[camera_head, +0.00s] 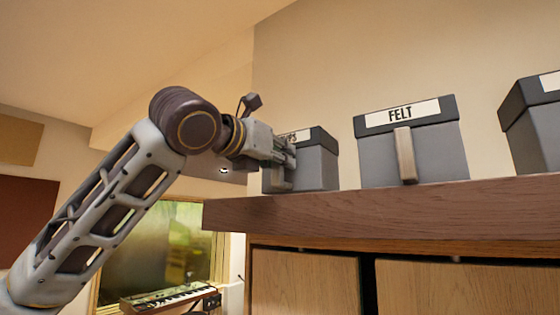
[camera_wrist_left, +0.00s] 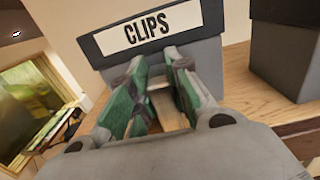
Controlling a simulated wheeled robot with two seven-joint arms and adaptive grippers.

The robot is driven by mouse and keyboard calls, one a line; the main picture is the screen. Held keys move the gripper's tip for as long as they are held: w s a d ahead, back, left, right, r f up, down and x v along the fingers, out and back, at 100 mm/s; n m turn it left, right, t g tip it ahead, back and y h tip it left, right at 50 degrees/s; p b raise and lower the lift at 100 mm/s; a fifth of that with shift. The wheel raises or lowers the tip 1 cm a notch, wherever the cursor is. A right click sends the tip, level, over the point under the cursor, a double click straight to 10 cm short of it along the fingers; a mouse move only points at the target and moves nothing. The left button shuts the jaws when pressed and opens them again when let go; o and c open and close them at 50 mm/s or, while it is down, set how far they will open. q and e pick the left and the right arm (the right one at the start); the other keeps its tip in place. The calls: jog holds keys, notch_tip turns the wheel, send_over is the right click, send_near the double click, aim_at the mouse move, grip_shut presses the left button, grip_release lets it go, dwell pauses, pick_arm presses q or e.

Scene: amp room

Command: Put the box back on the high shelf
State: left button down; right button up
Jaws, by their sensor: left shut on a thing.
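The grey box with a dark lid and a CLIPS label (camera_head: 316,166) is at the left end of the high wooden shelf (camera_head: 380,205). Its base looks level with the shelf top; I cannot tell whether it bears fully on it. The box also shows in the left wrist view (camera_wrist_left: 205,55), label facing me. My left gripper (camera_head: 284,168) is shut on the pale handle (camera_wrist_left: 168,108) at the box's front, with the green-padded fingers on either side. In the head view the gripper hides part of the box's front and label. My right gripper is not in view.
A FELT box (camera_head: 440,150) with a pale handle stands right of the CLIPS box, with a gap between them. Another dark-lidded box (camera_head: 540,135) stands at the far right. Cabinet doors (camera_head: 305,285) are below the shelf. A keyboard (camera_head: 170,298) is low at left.

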pick_arm(q)
jog(key=shift+f, duration=0.4)
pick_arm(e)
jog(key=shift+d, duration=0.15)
pick_arm(q)
jog(key=c, duration=1.5)
grip_release()
jog(key=shift+f, duration=0.1)
jog(key=shift+o, duration=0.9)
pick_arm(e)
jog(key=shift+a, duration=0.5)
pick_arm(q)
jog(key=shift+s, duration=0.1)
